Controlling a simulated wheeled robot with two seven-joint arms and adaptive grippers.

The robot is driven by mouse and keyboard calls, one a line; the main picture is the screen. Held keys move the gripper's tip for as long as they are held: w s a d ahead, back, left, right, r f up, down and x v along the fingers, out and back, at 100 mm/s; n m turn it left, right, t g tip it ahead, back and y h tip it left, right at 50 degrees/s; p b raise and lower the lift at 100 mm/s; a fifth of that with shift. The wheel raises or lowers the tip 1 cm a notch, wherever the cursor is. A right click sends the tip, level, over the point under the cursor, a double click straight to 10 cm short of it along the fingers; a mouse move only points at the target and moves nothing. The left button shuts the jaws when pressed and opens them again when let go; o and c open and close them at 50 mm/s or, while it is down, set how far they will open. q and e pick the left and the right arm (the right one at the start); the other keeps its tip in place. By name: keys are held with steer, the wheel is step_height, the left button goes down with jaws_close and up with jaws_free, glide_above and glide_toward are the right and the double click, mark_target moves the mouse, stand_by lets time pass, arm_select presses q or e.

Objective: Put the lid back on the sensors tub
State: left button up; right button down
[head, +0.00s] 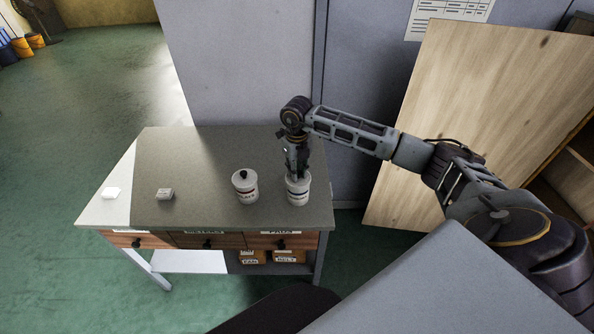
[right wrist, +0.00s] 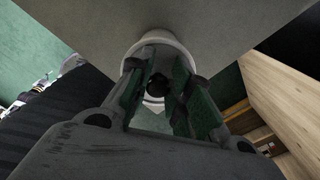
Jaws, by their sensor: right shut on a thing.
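A white tub (head: 298,193) with a dark label band stands near the right front corner of the grey table. My right gripper (head: 297,174) points straight down over it. In the right wrist view my right gripper (right wrist: 158,92) is shut on the black knob (right wrist: 156,87) of a white lid, with a pale round rim (right wrist: 161,43) around it. The fingers hide much of the lid, so I cannot tell whether it is fully seated. A second white tub (head: 245,191) with a reddish label and a black-knobbed lid stands to the left. I cannot read the labels surely. My left gripper is out of view.
A grey wall panel stands behind; a wooden board (head: 470,120) leans at right. The table's back left is clear.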

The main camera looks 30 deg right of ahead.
stand_by(0.3)
stand_by(0.4)
steer(key=c, duration=1.2)
jaws_free()
steer(key=o, duration=0.5)
steer(key=shift+c, duration=0.2)
steer(key=shift+r, duration=0.15)
steer(key=shift+r+p, duration=1.85)
steer(key=shift+r, duration=1.5)
